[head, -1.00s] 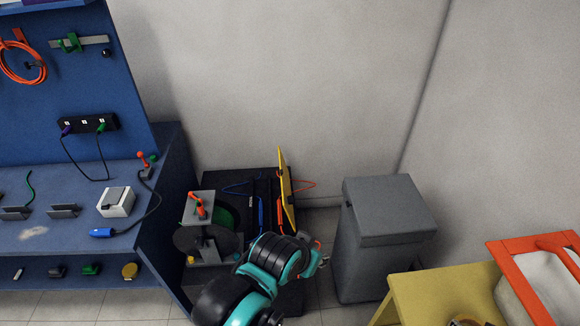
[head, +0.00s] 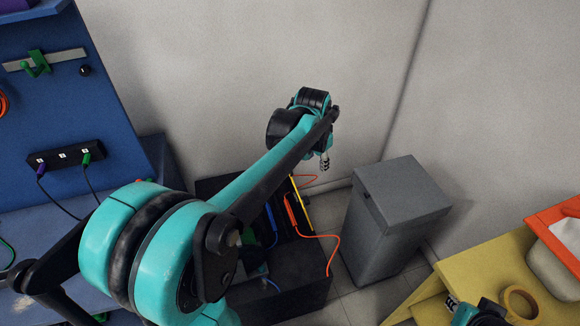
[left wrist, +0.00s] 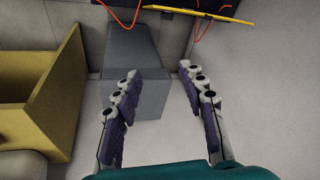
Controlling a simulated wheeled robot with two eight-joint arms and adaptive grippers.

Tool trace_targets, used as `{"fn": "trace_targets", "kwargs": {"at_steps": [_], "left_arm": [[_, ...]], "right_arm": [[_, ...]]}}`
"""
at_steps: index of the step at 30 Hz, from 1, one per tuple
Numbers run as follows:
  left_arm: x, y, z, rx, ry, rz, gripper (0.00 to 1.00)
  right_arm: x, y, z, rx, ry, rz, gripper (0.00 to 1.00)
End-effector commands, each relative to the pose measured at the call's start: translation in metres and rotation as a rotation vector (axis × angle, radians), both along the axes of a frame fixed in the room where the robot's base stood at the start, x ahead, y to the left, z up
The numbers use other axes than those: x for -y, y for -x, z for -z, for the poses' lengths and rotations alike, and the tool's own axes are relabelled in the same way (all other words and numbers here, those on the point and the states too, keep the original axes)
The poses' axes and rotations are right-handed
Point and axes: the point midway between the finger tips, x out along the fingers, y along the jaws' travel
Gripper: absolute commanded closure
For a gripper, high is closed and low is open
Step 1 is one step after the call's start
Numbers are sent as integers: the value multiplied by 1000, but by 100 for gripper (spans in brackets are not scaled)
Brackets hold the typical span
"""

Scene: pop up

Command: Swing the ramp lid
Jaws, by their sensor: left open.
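The ramp lid looks to be the thin yellow panel (head: 297,192), seen nearly edge-on and standing up at the right side of a black box (head: 305,285). My left arm hides much of the box and part of the panel. In the left wrist view the panel (left wrist: 203,12) is a yellow strip at the top, beyond the fingertips. My left gripper (head: 325,162) is above the panel and to its right, apart from it. Its two fingers (left wrist: 158,70) are spread and empty. My right gripper (head: 452,303) shows only partly at the bottom right, by the yellow table.
A grey lidded bin (head: 392,222) stands right of the box; it also shows between my left fingers (left wrist: 135,60). Orange cables (head: 335,250) hang from the box. A yellow table (head: 490,270) with a tape roll (head: 520,301) is at right. A blue workbench (head: 60,215) is at left.

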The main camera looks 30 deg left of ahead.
Motion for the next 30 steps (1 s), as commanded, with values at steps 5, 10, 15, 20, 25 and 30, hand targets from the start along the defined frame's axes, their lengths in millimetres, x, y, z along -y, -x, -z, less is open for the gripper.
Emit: {"fn": "trace_targets", "kwargs": {"at_steps": [5,10,15,20,25,30], "left_arm": [[-53,-65,31,-110,-25,102,59],[-104,-108,84,-210,-28,211,59],[-144,-127,139,-283,-16,301,59],[-164,-132,171,-321,-5,353,59],[-170,-133,187,-331,-1,369,59],[-169,-132,206,-331,-1,369,59]], "right_arm": [[0,0,-12,0,0,0,77],[0,0,-21,0,0,0,77],[0,0,-28,0,0,0,77],[0,0,-30,0,0,0,77],[0,0,-28,0,0,0,77],[0,0,-20,0,0,0,77]]}}
